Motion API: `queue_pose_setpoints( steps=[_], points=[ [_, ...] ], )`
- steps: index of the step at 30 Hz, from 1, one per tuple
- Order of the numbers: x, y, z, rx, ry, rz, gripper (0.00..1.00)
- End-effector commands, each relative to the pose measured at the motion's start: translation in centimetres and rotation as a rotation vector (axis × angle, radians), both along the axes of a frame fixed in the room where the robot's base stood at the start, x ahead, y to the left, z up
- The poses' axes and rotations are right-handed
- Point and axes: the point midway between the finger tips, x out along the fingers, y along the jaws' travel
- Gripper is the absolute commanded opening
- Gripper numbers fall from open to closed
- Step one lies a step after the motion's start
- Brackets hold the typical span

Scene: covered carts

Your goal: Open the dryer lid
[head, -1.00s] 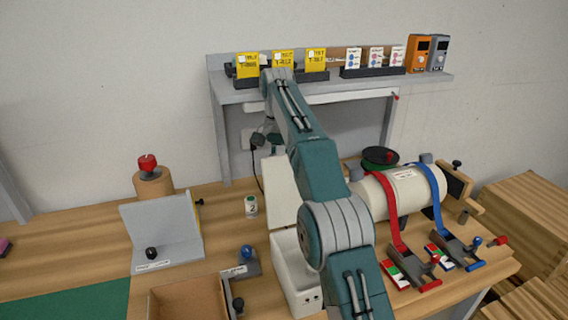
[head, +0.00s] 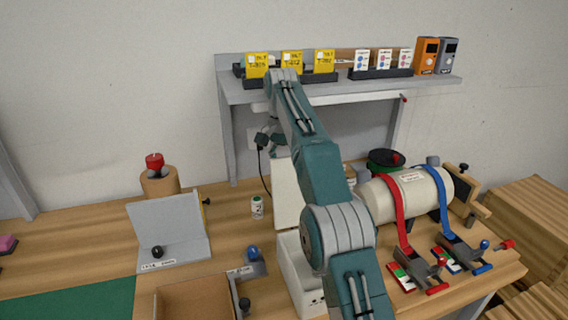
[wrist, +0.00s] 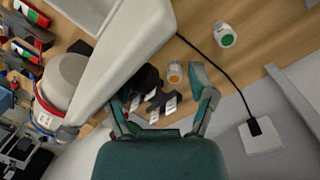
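The dryer looks to be the white box (head: 297,272) on the bench, partly hidden behind my arm. Its white lid (head: 286,192) stands upright at the back of the box, so the box looks open. In the wrist view a large pale panel (wrist: 120,48), probably this lid, runs diagonally at the left, close to my left finger. My gripper (wrist: 155,88) is open, with nothing held between its fingers. In the head view my gripper is mostly hidden by the arm, behind and above the lid.
A small white jar (head: 257,207) stands left of the box. A cream drum (head: 408,192) with red and blue straps lies to the right. A shelf (head: 340,92) with yellow cards is above. A black cable (wrist: 208,58) runs to a wall socket (wrist: 259,134).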

Motion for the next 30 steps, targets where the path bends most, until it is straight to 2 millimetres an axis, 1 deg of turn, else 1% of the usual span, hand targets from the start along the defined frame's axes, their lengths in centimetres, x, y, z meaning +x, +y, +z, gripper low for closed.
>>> queue_pose_setpoints(
  steps=[9,14,23,30],
  points=[
    [-0.1,-0.2,0.0,-0.001,0.003,-0.002,0.7],
    [-0.5,-0.3,0.3,-0.002,0.003,-0.003,0.7],
    [-2.3,-0.8,0.9,-0.002,0.003,-0.003,0.7],
    [-4.2,-1.4,1.4,-0.002,0.003,-0.003,0.7]
  ],
)
